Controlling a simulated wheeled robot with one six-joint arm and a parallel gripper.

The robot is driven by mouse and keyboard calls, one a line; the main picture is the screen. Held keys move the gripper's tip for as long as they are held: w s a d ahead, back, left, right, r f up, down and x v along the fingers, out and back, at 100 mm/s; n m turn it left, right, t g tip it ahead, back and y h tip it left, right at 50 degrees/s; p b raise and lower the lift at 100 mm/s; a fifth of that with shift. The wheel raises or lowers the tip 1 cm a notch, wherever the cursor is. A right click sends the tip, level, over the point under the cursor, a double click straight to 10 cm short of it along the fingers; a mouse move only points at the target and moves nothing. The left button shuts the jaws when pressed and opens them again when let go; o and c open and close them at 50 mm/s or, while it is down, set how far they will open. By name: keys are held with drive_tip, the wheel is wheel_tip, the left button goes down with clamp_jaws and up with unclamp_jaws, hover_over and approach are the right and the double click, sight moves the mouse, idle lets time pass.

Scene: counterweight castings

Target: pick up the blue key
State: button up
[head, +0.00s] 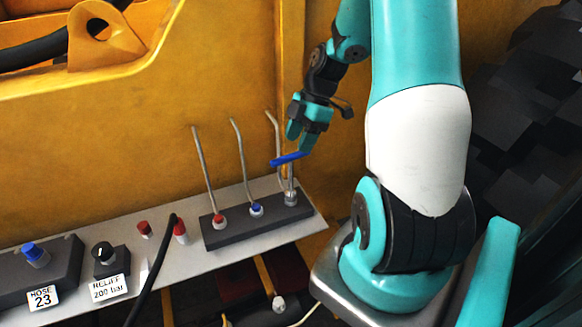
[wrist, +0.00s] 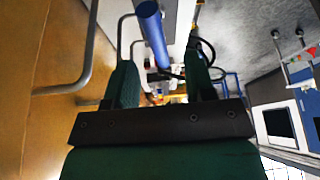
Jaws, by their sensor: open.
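The blue key (head: 288,159) shows in the head view as a short blue bar lying nearly level, just below my gripper's fingertips. It stands over a silver fitting at the right end of the dark valve block; a thin stem seems to run down between them. My gripper (head: 299,143) is open and points down, with its fingertips close to the bar. In the wrist view the blue key (wrist: 152,32) reaches into the gap between the fingers of my gripper (wrist: 162,72). I cannot tell whether a finger touches it.
Several bent metal levers (head: 240,160) rise from the dark valve block (head: 230,232), one close by my gripper. A yellow wall (head: 130,130) stands behind. The grey shelf (head: 190,262) also carries red caps, a black knob (head: 103,252) and a blue knob (head: 34,253).

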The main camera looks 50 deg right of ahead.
sight(291, 160)
drive_tip(key=shift+p+x, duration=1.2)
drive_tip(key=shift+x, duration=2.1)
drive_tip(key=shift+w+d, duration=0.1)
drive_tip(key=shift+d, duration=0.1)
clamp_jaws()
